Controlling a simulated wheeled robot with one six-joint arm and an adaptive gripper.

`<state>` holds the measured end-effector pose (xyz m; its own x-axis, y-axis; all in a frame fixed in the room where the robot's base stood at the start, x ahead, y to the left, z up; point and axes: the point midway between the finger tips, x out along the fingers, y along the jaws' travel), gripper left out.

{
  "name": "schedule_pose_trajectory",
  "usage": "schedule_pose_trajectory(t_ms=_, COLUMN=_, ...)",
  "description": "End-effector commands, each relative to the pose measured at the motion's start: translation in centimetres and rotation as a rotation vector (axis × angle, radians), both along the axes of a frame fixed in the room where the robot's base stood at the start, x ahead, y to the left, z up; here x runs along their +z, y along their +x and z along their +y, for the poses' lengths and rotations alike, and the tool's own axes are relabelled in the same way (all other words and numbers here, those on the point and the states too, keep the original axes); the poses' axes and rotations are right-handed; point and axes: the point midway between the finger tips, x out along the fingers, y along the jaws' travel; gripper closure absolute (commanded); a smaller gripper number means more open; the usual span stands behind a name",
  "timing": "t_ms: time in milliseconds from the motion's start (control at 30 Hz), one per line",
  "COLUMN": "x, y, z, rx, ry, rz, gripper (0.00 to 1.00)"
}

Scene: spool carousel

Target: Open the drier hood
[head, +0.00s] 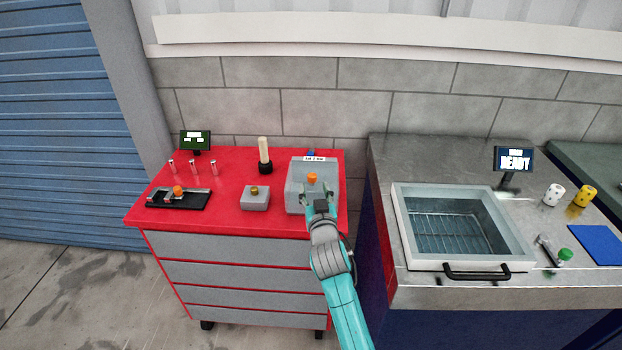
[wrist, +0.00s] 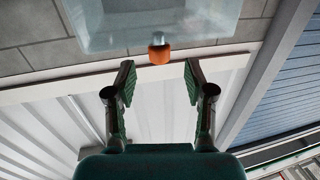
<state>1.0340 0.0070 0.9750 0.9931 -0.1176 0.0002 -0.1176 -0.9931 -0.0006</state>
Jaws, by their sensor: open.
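A grey box-shaped hood (head: 298,192) with an orange knob (head: 312,178) sits at the right end of the red cart's top; I take it as the drier hood, and it looks closed. My gripper (head: 319,199) is at its near side, just below the knob in the head view. In the wrist view my gripper (wrist: 159,72) is open and empty. The orange knob (wrist: 159,54) shows beyond and between the fingertips, apart from them, with the pale hood (wrist: 150,22) behind it. The near right part of the hood is partly hidden by my gripper.
The red cart top (head: 225,205) also holds a small grey box (head: 255,200), a black fixture (head: 180,199), a pale post on a black base (head: 265,158) and small pins. A metal counter (head: 400,160) with an open basin (head: 465,266) and black handle (head: 477,273) stands right.

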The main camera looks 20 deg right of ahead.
Motion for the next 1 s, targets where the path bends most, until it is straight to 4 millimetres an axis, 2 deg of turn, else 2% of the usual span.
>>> schedule_pose_trajectory(t_ms=100, x=0.1, y=2.2, z=-0.3, rx=-0.001, ry=0.0, rz=0.0, gripper=0.46)
schedule_pose_trajectory(t_ms=300, x=0.0, y=4.8, z=-0.6, rx=0.0, ry=-0.001, rz=0.001, gripper=0.46)
schedule_pose_trajectory(t_ms=500, x=0.0, y=5.8, z=-0.7, rx=0.0, ry=-0.001, rz=0.0, gripper=0.46)
schedule_pose_trajectory(t_ms=767, x=0.0, y=5.9, z=-0.7, rx=0.0, ry=-0.001, rz=0.0, gripper=0.46)
schedule_pose_trajectory(t_ms=1000, x=0.0, y=5.9, z=-0.7, rx=0.0, ry=-0.001, rz=0.0, gripper=1.0)
